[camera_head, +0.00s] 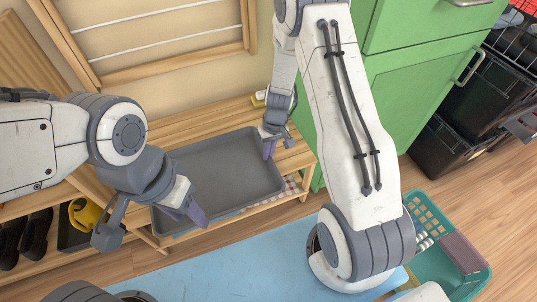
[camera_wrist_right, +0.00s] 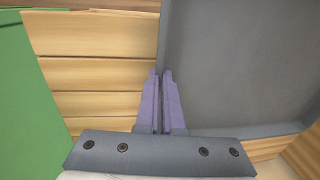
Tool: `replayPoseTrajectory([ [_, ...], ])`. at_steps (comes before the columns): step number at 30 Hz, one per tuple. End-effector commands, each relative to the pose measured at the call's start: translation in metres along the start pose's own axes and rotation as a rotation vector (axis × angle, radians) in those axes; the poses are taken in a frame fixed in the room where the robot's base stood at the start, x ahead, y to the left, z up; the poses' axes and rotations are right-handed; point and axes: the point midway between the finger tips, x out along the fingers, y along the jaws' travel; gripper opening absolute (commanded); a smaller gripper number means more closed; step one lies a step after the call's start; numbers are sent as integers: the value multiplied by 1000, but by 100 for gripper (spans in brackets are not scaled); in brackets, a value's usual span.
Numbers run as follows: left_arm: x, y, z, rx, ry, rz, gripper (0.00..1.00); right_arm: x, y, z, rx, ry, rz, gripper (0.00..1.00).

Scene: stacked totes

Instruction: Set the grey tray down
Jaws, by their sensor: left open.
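The grey tray (camera_head: 228,170) is a shallow, empty rectangle over the slatted wooden bench, near its front edge. It also shows in the right wrist view (camera_wrist_right: 245,60). My right gripper (camera_head: 277,145) is at the tray's far right side. In the right wrist view its purple fingers (camera_wrist_right: 161,100) are close together, one on each side of the tray's rim. My left gripper (camera_head: 160,218) is open at the tray's left front corner, its fingers spread apart. Whether the tray's underside touches the bench is hidden.
The wooden bench (camera_head: 210,117) has bare slats behind the tray. Black shoes (camera_head: 36,238) and a yellow item (camera_head: 85,213) sit on the lower shelf at left. A green cabinet (camera_head: 415,90) stands to the right. A teal basket (camera_head: 470,283) and blue mat (camera_head: 235,260) are in front.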

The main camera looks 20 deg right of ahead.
Motion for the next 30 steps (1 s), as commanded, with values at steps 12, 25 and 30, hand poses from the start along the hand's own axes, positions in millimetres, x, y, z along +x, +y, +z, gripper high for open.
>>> replayPoseTrajectory([
  [12, 1, 0, 0, 0, 0, 0, 50, 1, 0, 0, 0, 0, 0, 34],
  [25, -13, 1, -1, 0, 0, 0, 50, -21, -1, -1, 2, 3, 0, 34],
  [30, -32, 2, -2, 0, 0, 0, 50, -60, -1, -1, 1, 5, 1, 34],
])
